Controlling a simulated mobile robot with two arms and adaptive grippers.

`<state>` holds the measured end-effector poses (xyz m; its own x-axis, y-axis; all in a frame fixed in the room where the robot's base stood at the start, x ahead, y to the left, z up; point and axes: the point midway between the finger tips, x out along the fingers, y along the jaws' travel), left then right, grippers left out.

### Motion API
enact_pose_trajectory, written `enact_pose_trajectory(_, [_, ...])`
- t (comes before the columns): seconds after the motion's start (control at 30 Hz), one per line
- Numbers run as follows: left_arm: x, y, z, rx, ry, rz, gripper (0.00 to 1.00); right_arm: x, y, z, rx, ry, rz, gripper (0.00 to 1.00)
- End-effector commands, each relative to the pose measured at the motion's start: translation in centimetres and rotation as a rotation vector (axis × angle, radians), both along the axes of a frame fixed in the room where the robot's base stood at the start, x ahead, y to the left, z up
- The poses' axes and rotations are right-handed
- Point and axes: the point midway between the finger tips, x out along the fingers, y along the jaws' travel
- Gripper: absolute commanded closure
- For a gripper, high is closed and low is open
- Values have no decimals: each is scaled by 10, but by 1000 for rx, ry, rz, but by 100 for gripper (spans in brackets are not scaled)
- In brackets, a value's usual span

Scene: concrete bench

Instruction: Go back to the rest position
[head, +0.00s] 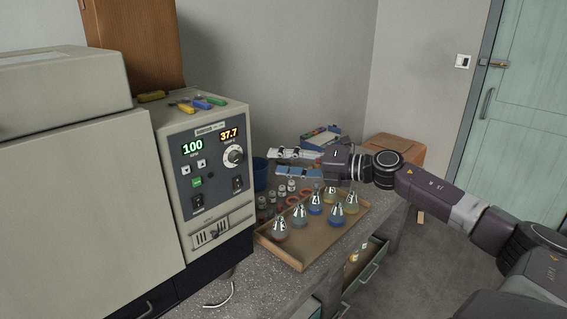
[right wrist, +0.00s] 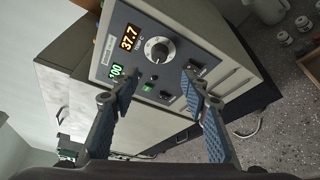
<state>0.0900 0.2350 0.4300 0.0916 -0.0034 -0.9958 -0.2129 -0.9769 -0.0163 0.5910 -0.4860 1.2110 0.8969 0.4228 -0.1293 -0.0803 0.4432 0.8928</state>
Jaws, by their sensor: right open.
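My right gripper (head: 275,162) reaches in from the right in the head view, above the back of a wooden tray (head: 290,254). Its fingers point left toward the beige machine (head: 110,190). It is open and empty. In the right wrist view, the gripper's blue-padded fingers (right wrist: 147,88) stand apart, with nothing between them. The machine's control panel (right wrist: 140,55) lies beyond the fingertips, and I see no contact. My left gripper is in neither view.
The tray holds several flasks (head: 315,206) with coloured liquid. Small vials and a blue cup (head: 260,174) stand by the machine. Coloured tools (head: 201,103) lie on top of it. A cardboard box (head: 394,150) is behind my arm. A drawer (head: 366,268) stands open below the bench.

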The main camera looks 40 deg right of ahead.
Motion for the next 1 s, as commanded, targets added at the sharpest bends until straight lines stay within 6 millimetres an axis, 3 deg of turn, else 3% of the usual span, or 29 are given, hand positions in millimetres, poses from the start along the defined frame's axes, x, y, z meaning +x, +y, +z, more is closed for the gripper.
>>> enact_pose_trajectory(0.63, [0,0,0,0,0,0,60,-1,-1,0,0,0,0,58])
enact_pose_trajectory(0.73, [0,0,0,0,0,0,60,-2,-9,-7,22,6,-22,58])
enact_pose_trajectory(0.87, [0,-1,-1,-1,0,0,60,-5,-47,-45,132,37,-134,58])
enact_pose_trajectory(1.0, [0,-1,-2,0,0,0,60,-22,-104,-126,324,104,-334,58])
